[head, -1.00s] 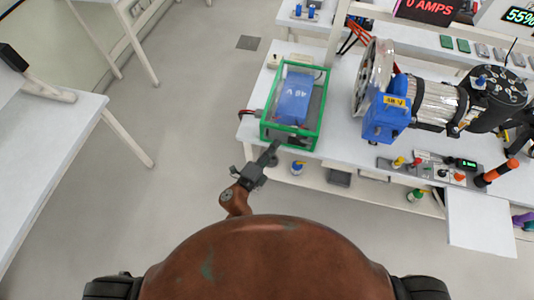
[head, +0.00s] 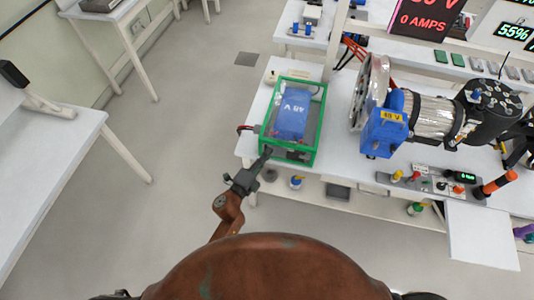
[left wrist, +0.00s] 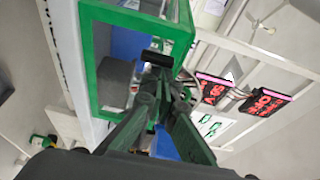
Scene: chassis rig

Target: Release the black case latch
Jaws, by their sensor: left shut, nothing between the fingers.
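The case (head: 317,135) has a green frame with clear sides and holds a blue 48 V battery (head: 291,112). It stands on the white bench. The green frame fills the upper left of the left wrist view (left wrist: 92,75). A small black bar (left wrist: 172,55), which looks like the latch, lies across the frame's near side in that view. My left gripper (head: 267,152) is shut and empty, its tips at the case's front side near the left corner. In the left wrist view its fingertips (left wrist: 157,72) are close to the black bar; I cannot tell if they touch. My right gripper is out of view.
A blue and silver motor unit (head: 385,125) stands right of the case. A control panel (head: 440,182) with coloured knobs lies along the bench front. Red displays (head: 430,20) stand behind. A lower shelf (head: 335,190) holds small items. The floor at left is clear.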

